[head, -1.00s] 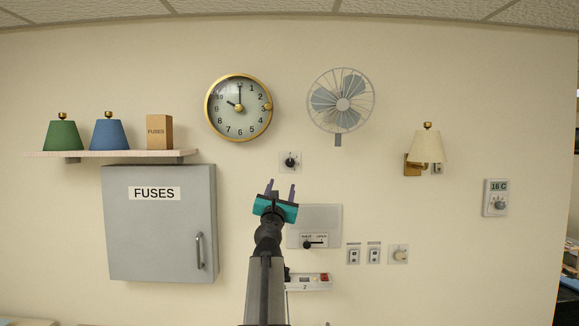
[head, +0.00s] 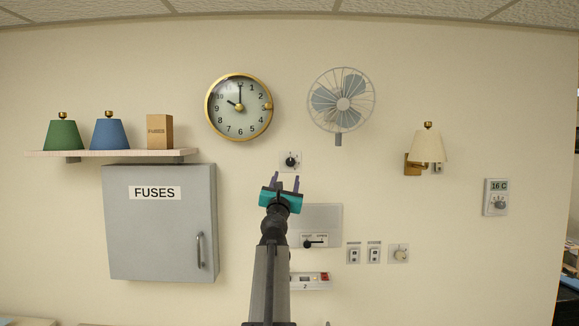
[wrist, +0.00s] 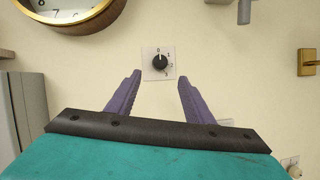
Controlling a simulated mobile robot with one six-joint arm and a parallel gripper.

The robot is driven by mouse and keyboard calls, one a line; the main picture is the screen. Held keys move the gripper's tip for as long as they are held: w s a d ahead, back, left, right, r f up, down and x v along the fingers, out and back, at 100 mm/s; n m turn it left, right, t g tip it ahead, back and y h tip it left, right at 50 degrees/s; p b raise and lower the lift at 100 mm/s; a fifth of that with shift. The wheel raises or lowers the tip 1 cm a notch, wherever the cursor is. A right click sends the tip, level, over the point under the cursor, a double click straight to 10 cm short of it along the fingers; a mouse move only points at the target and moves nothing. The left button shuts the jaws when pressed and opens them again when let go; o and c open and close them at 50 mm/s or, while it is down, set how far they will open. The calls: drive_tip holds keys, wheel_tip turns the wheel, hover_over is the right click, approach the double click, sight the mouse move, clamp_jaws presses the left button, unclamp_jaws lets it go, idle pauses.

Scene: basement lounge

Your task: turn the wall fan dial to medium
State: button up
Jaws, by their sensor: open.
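The fan dial is a black round knob (head: 291,161) on a small pale wall plate, below and left of the wall fan (head: 343,103). The wrist view shows the knob (wrist: 159,62) closer, with the marks 0, 1, 2 and 3 around its top and right side. Its pointer seems to be near the 0 at the top. My gripper (head: 285,179) is open and empty, just below the dial in the head view. In the wrist view its two purple fingers (wrist: 159,80) point toward the plate, with the knob between and beyond their tips. I see no contact.
A round clock (head: 239,107) hangs above left of the dial. A grey fuse cabinet (head: 160,245) is at left under a shelf (head: 105,153). A panel with a lever (head: 320,217) sits below right, partly behind my arm. A wall lamp (head: 428,146) is at right. The wall around the dial is bare.

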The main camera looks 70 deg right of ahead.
sight(290, 163)
drive_tip(key=shift+p+x, duration=0.5)
drive_tip(key=shift+x, duration=5.2)
drive_tip(key=shift+c, duration=0.4)
drive_tip(key=c, duration=0.9)
drive_tip(key=shift+c, duration=0.2)
